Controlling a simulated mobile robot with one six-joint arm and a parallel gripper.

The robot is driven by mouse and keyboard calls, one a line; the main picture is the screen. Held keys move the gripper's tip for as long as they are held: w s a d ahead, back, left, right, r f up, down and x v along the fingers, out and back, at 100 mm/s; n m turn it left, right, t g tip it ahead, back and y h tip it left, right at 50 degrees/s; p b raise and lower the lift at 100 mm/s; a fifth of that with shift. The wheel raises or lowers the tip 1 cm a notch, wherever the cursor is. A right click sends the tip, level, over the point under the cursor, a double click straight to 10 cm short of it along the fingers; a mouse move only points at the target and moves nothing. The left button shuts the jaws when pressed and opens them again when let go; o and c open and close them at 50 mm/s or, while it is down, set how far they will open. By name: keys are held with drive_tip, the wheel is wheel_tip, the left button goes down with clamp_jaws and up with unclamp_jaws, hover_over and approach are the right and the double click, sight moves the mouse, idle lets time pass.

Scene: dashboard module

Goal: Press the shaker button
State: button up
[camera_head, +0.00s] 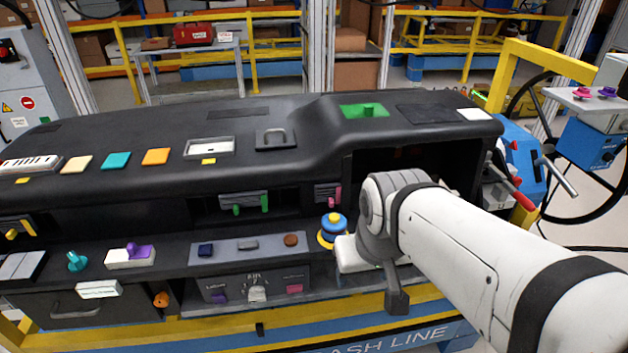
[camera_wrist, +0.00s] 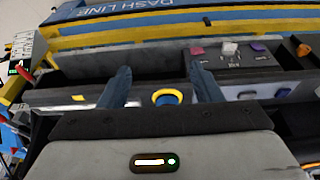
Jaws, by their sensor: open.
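No label naming a shaker button is readable. A round blue knob with a yellow top and yellow base ring (camera_head: 333,226) stands on the lower ledge of the dashboard, just left of my wrist. In the wrist view the yellow-ringed blue knob (camera_wrist: 167,97) shows between the two dark fingers of my gripper (camera_wrist: 160,82). My gripper is open and empty, with the fingers apart on either side of it in that view. Whether they touch it cannot be told. In the head view my wrist hides part of the ledge and most of the gripper.
Left of the knob is a panel (camera_head: 248,247) with a blue, a grey and a brown button. Below it is a panel with purple, white and pink controls (camera_head: 254,285). The black dashboard top (camera_head: 240,140) overhangs the ledge. A black steering wheel (camera_head: 575,205) stands at right.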

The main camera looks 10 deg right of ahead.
clamp_jaws()
idle(0.4)
idle(0.9)
